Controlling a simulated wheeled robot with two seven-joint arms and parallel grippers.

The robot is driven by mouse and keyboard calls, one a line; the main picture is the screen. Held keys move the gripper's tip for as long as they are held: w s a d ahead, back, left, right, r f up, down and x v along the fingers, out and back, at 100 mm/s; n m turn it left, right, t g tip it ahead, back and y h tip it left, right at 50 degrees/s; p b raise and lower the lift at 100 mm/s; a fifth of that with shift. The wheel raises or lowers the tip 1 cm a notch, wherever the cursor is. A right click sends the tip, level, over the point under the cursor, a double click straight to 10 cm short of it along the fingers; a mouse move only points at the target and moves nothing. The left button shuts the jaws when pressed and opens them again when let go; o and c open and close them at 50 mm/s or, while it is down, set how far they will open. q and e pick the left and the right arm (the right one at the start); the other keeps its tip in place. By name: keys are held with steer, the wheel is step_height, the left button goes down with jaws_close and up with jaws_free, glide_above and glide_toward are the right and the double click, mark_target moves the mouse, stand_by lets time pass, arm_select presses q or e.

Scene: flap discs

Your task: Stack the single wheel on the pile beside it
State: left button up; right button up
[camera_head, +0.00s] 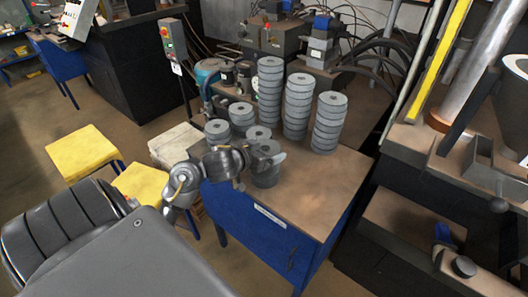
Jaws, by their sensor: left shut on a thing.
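My left gripper (246,160) reaches in from the left over the near left corner of the blue table. It is shut on a grey flap wheel (269,149). The wheel is at the top of a short grey pile (266,177); I cannot tell whether it rests on the pile or hangs just above it. The gripper and wrist hide part of the wheel and of the things behind. My right gripper is out of view.
Other wheel piles stand close behind: short ones (217,131), (242,116), (259,134) and tall ones (270,92), (297,106), (328,122). The table's front right top (310,200) is clear. Yellow stools (84,152) stand left. A machine (440,170) stands right.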

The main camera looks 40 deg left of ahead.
arm_select(q)
steer(key=shift+f, duration=0.15)
steer(key=o, duration=1.1)
steer(key=shift+c, duration=0.2)
steer(key=shift+r, duration=0.2)
steer(key=shift+s+r, duration=0.2)
steer(key=shift+s, duration=0.05)
steer(key=p+v, duration=0.5)
steer(key=v, duration=0.6)
steer(key=shift+s, duration=0.35)
